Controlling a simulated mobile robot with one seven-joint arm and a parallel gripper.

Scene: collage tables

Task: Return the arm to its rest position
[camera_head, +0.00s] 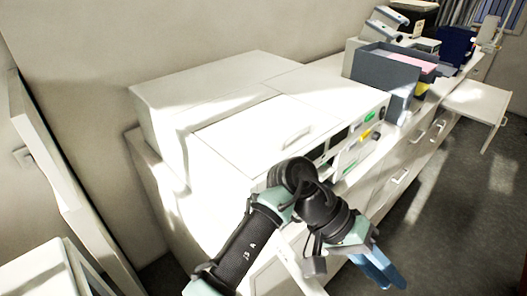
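My arm reaches in from the bottom of the view and bends in front of the white machine. My gripper (392,283) has blue fingers and points down and to the right, out over the floor side of the counter. Nothing shows between the fingers. They are small and seen at a slant, so I cannot tell whether they are open or shut.
A large white machine (222,88) with a handled lid stands on the counter, close behind my arm. Grey bins (372,66) stand farther right. Grey floor (447,215) at right is clear.

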